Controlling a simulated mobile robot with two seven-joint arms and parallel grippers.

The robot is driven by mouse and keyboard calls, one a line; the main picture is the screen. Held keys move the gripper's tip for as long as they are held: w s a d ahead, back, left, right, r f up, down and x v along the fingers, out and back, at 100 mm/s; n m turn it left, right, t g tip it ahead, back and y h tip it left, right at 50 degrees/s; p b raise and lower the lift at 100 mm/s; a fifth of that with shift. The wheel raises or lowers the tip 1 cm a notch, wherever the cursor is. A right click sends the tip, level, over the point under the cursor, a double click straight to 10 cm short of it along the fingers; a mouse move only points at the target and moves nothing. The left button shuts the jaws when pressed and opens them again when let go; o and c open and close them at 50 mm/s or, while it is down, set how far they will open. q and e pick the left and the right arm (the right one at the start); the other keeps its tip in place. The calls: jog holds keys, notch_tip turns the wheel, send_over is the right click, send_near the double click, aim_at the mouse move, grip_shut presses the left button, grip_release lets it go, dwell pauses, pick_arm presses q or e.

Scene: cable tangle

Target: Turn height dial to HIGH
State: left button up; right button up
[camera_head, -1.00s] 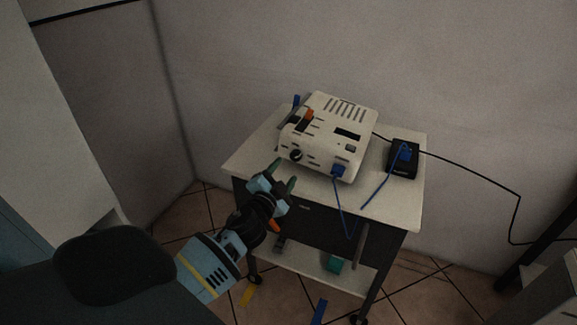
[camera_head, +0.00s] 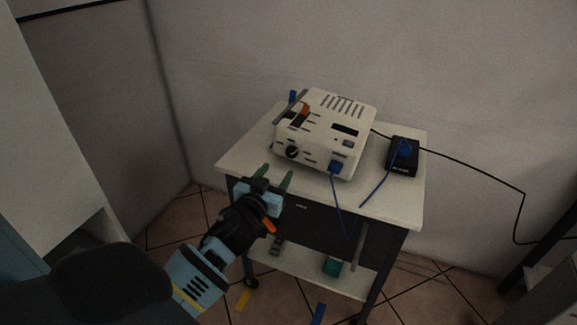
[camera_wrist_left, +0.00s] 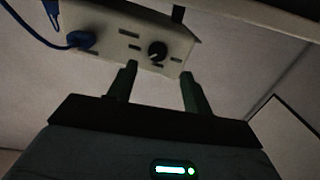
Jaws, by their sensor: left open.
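The height dial (camera_head: 292,152) is a round black knob on the front face of a white box-shaped device (camera_head: 322,158), near its left end. In the left wrist view the dial (camera_wrist_left: 157,50) has a light pointer mark, and the white device (camera_wrist_left: 120,30) fills the top. My left gripper (camera_head: 277,176) is open and empty, in front of the cart's front edge and short of the dial. In the left wrist view its two green fingers (camera_wrist_left: 155,82) point towards the device, with the dial beyond the gap between them. My right gripper is not in view.
The device stands on a white-topped cart (camera_head: 395,207). A blue plug and cable (camera_head: 337,168) hang from its front right. A black box (camera_head: 403,158) with a blue plug sits to the right. A teal item (camera_head: 333,265) lies on the lower shelf.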

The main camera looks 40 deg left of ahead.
aim_at(290, 154)
pick_arm(q)
jog(key=shift+w+a+r+n+b, duration=0.1)
jog(key=shift+w+a+n+b, duration=0.15)
jog(key=shift+w+n, duration=0.85)
jog(key=shift+w+a+r+n+b, duration=0.1)
jog(key=shift+w+a+n+b, duration=0.3)
jog(key=shift+w, duration=1.05)
jog(key=shift+w+a+n+b, duration=0.1)
jog(key=shift+w+a+n, duration=0.05)
jog(key=shift+w+n, duration=1)
jog(key=shift+w, duration=0.15)
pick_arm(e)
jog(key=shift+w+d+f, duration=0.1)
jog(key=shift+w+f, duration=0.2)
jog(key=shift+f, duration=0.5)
